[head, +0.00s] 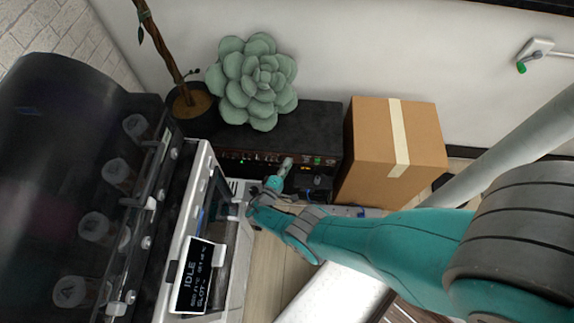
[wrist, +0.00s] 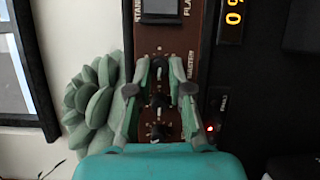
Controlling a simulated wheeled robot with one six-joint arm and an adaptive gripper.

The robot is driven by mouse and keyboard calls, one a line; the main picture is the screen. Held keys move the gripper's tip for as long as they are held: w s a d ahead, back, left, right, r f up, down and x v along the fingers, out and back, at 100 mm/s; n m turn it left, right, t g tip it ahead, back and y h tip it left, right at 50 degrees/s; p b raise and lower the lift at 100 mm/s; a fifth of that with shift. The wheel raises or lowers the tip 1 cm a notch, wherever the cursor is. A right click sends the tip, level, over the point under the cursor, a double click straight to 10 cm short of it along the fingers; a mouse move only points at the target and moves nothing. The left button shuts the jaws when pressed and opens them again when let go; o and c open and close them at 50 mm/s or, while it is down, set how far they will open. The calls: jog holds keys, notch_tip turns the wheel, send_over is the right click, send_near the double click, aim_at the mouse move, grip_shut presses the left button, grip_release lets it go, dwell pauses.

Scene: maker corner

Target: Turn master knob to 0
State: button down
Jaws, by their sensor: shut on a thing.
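The master knob (wrist: 159,72) is a small dark knob on a brown panel (wrist: 190,25), beside the printed word "MASTER" in the wrist view. My gripper (wrist: 163,68) has one fingertip on each side of it and is shut on it. The knob's pointer is too small and too hidden to read. In the head view my gripper (head: 276,178) is at the front of the black-topped amplifier (head: 310,122), and the knob itself cannot be made out there.
An orange-digit display (wrist: 233,20) and a red light sit to the right. In the head view, a succulent (head: 258,80) sits on the amplifier, a cardboard box (head: 420,140) stands right, and a machine reading "IDLE" (head: 195,275) stands left.

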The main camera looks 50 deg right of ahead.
jog(key=c, duration=1.3)
grip_release()
jog(key=shift+c, duration=0.2)
jog(key=shift+r, duration=0.15)
jog(key=shift+o, duration=0.4)
jog(key=shift+r, duration=1.3)
jog(key=o, duration=0.5)
jog(key=shift+w+r, duration=0.1)
jog(key=shift+r, duration=0.85)
jog(key=shift+c, duration=0.2)
notch_tip(320, 180, up, 4)
jog(key=shift+f, duration=0.2)
jog(key=c, duration=0.5)
jog(key=shift+r, duration=0.85)
jog(key=shift+c, duration=0.2)
